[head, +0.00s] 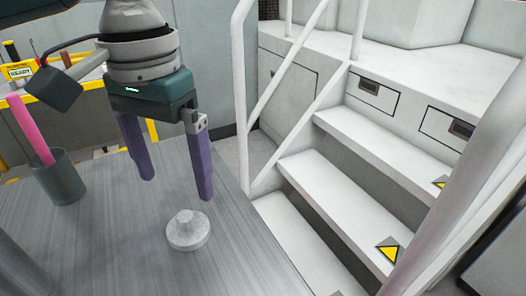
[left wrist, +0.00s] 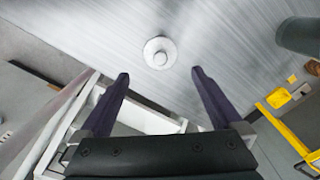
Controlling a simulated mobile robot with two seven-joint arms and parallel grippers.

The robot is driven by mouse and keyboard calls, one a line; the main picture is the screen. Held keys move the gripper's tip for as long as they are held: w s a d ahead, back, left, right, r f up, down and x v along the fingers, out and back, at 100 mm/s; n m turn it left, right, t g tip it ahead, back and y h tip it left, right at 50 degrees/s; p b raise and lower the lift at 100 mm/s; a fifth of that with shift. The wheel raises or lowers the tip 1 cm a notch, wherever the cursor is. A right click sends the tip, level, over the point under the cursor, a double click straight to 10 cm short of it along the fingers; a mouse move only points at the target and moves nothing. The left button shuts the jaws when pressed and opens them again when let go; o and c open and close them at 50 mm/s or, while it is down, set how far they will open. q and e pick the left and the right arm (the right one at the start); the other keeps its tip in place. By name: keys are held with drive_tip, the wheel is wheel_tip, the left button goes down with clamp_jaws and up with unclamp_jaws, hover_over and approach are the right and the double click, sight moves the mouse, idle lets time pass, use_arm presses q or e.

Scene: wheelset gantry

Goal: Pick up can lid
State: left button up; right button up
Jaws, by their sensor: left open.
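The can lid (head: 188,231) is a pale grey round disc with a knob on top. It lies flat on the grey metal table (head: 120,240), near the table's right edge. It also shows in the left wrist view (left wrist: 160,52), beyond the fingertips and roughly centred between them. My left gripper (head: 176,188) has two purple fingers spread apart, with nothing between them. It hangs above the table, just above and behind the lid in the head view, apart from it. The left gripper's fingers also show in the left wrist view (left wrist: 160,75). My right gripper is not in view.
A dark grey-green cup (head: 60,180) holding a pink stick (head: 31,130) stands on the table at the left. White stairs (head: 350,180) with railings rise right of the table. A yellow-framed station (head: 85,92) is behind. The table around the lid is clear.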

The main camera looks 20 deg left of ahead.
sight(184, 215)
use_arm(q)
wheel_tip(184, 215, down, 8)
drive_tip(key=shift+f+b, duration=0.25)
drive_tip(key=shift+b, duration=0.45)
drive_tip(key=shift+c, duration=0.4)
drive_tip(key=c, duration=1.2)
